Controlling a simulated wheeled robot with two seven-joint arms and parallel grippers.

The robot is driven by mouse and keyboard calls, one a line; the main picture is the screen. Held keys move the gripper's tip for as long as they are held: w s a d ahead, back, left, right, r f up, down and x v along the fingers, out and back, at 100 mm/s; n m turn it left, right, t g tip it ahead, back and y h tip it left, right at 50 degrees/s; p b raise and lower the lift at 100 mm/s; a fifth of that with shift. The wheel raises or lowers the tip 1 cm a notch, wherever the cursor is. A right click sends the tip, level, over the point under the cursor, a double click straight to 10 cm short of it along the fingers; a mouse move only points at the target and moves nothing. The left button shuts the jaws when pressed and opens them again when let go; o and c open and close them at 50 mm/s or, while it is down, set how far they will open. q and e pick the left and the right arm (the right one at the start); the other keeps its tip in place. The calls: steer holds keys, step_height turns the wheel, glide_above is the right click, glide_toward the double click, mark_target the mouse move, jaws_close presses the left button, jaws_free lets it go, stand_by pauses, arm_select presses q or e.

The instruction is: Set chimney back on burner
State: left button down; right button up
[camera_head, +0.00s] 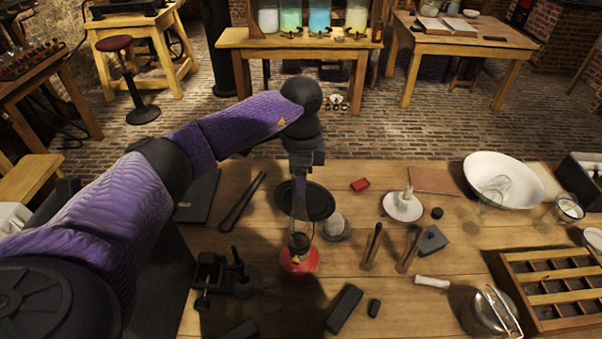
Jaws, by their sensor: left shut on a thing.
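My left gripper (302,168) points down over the workbench and is shut on the clear glass chimney (300,212). The chimney hangs upright below my fingers. The red lamp (299,263) with its dark burner (299,242) stands on the bench right under it. The chimney's lower end overlaps the burner in this view; I cannot tell whether it touches or sits around it. My fingertips are partly hidden by the wrist and dark against the background. My right gripper is not in view.
A dark round plate (323,203) lies behind the lamp, with a pale grey lump (336,227) at its right. Black apparatus (215,275) stands to the left. Two upright rods (371,247), a white dish (402,207), a large bowl (520,170) and a compartment tray (517,266) are to the right.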

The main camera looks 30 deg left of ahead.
arm_select(q)
steer(key=shift+f, duration=0.5)
stand_by(0.4)
steer(key=shift+f+b, duration=0.5)
steer(key=shift+b, duration=0.05)
steer(key=shift+c, duration=1.4)
jaws_free()
steer(key=shift+r, duration=0.1)
step_height(320, 180, up, 10)
steer(key=shift+f+p, duration=0.1)
steer(key=shift+p, duration=0.2)
